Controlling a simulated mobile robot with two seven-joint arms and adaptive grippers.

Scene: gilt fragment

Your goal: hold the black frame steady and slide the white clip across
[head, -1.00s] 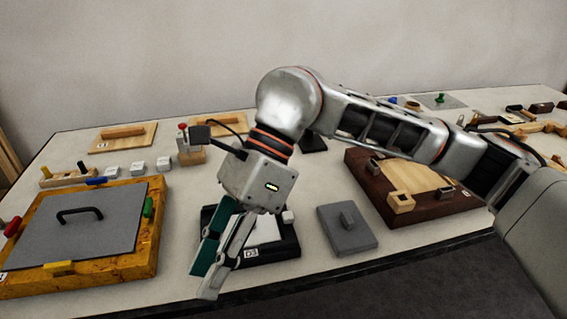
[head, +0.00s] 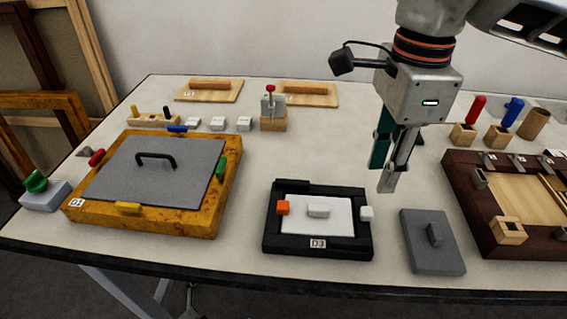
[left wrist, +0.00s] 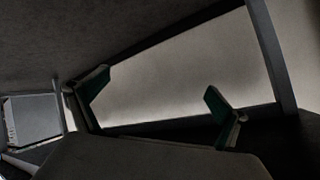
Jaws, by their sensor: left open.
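The black frame (head: 318,247), labelled D3, lies flat on the table with a pale panel (head: 335,226) inside it. The white clip (head: 366,213) sits on its right side, and an orange clip (head: 283,207) sits on its left side. My right gripper (head: 382,179) is raised behind and to the right of the white clip, pointing down, empty and apart from the frame. Its fingers look parted, with a teal pad showing. My left gripper (left wrist: 157,82) shows only in the left wrist view, open, with nothing between its fingers; the frame is not recognisable there.
A grey block with a handle (head: 432,255) lies right of the frame, and a dark red wooden box (head: 485,222) beyond it. A yellow-brown box with a grey lid (head: 150,222) stands left. Clear table separates these from the black frame. The front table edge is close.

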